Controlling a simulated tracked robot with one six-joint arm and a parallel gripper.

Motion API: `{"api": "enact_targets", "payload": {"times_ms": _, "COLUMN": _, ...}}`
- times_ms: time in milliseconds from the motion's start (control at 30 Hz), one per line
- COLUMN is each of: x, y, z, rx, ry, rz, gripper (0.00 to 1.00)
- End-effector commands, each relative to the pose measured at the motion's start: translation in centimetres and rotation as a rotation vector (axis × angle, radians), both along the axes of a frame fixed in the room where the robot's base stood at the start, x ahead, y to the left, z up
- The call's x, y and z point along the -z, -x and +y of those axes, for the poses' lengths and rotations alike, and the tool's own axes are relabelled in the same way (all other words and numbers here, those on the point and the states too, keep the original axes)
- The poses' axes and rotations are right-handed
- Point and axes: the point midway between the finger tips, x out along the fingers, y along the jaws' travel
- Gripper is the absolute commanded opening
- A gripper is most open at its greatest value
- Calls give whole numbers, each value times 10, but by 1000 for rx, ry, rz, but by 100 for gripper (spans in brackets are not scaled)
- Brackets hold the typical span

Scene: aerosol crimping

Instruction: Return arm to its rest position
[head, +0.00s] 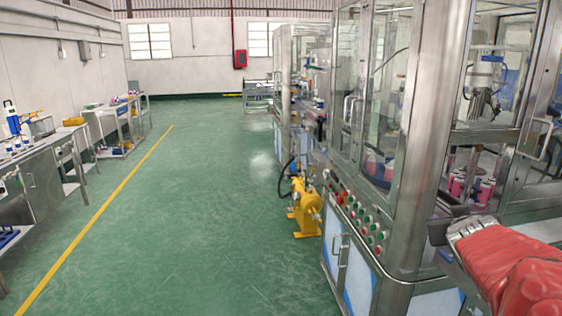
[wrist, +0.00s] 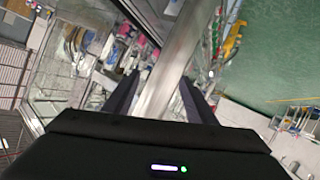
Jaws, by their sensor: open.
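My gripper shows in the wrist view (wrist: 158,98) with its two dark fingers apart and nothing seen held between them. A steel post (wrist: 172,65) of the machine shows behind and between the fingers; I cannot tell how far off it is. In the head view my arm, in a red cover, enters at the lower right, beside the steel and glass crimping machine (head: 410,150). The fingertips are not clear in the head view.
Pink-and-white cans (head: 480,188) stand inside the machine. A button panel (head: 360,220) and a yellow pump (head: 305,208) are on its left side. Steel benches (head: 45,165) line the left wall. The green floor (head: 190,220) between is clear, with a yellow line.

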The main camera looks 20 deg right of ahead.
Motion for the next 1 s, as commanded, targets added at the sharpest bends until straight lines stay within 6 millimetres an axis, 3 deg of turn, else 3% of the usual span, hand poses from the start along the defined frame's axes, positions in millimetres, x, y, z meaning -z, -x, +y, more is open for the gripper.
{"api": "enact_targets", "payload": {"times_ms": 33, "x": 1, "y": -3, "z": 20, "rx": -11, "ry": -16, "rz": 12, "gripper": 51}}
{"api": "enact_targets", "payload": {"times_ms": 233, "x": 17, "y": -1, "z": 91, "rx": -46, "ry": -105, "rz": 86, "gripper": 51}}
{"api": "enact_targets", "payload": {"times_ms": 467, "x": 43, "y": 17, "z": 175, "rx": -113, "ry": -217, "rz": 193, "gripper": 51}}
{"api": "enact_targets", "payload": {"times_ms": 667, "x": 68, "y": 45, "z": 250, "rx": -203, "ry": -318, "rz": 305, "gripper": 51}}
{"api": "enact_targets", "payload": {"times_ms": 900, "x": 99, "y": 95, "z": 336, "rx": -348, "ry": -429, "rz": 465, "gripper": 51}}
{"api": "enact_targets", "payload": {"times_ms": 1000, "x": 109, "y": 117, "z": 364, "rx": -405, "ry": -465, "rz": 527, "gripper": 51}}
